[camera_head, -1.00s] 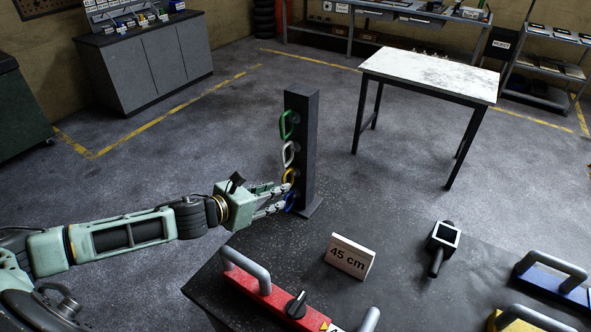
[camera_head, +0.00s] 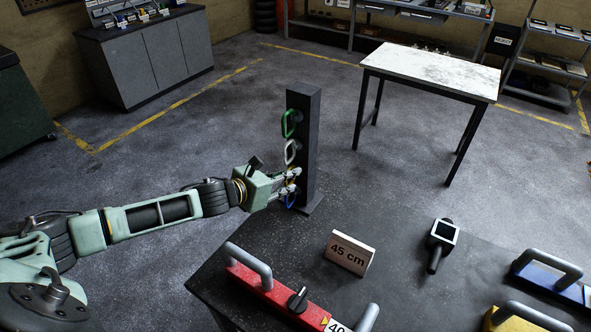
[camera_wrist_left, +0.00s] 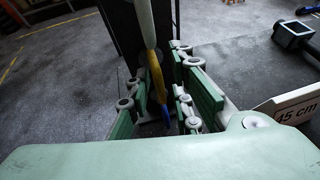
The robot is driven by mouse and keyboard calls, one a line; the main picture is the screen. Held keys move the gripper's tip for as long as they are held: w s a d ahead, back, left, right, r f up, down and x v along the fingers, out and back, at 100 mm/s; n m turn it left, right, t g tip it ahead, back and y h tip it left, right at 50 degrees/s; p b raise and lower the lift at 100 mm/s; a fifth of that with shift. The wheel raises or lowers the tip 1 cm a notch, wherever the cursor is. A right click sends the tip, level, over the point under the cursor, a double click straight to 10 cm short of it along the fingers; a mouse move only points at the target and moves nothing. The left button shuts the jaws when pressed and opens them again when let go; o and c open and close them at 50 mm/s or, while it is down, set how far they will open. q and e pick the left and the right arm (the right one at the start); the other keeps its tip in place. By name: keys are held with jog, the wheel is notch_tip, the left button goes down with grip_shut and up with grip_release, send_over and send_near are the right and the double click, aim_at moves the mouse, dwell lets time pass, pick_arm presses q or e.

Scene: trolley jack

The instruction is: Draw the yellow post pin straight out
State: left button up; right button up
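The dark upright post (camera_head: 304,145) stands on the near dark table with a column of looped pin handles on its left face. The green handle (camera_head: 290,123) is on top, the white handle (camera_head: 291,152) below it. The yellow pin's handle (camera_wrist_left: 156,80) shows between the two finger pads in the left wrist view; in the head view the fingers mostly cover it. The blue handle (camera_head: 290,201) is lowest, just below the fingers. My left gripper (camera_head: 293,181) is at the post, open around the yellow handle, with a gap between the pads. My right gripper is not in view.
On the near table (camera_head: 270,228) are a "45 cm" sign (camera_head: 349,253), a handheld device (camera_head: 441,243), a red handled block (camera_head: 265,289) and blue and yellow handled blocks at right. A white-topped table (camera_head: 430,72) stands behind. Floor left of the post is clear.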

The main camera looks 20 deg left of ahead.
pick_arm(q)
grip_shut()
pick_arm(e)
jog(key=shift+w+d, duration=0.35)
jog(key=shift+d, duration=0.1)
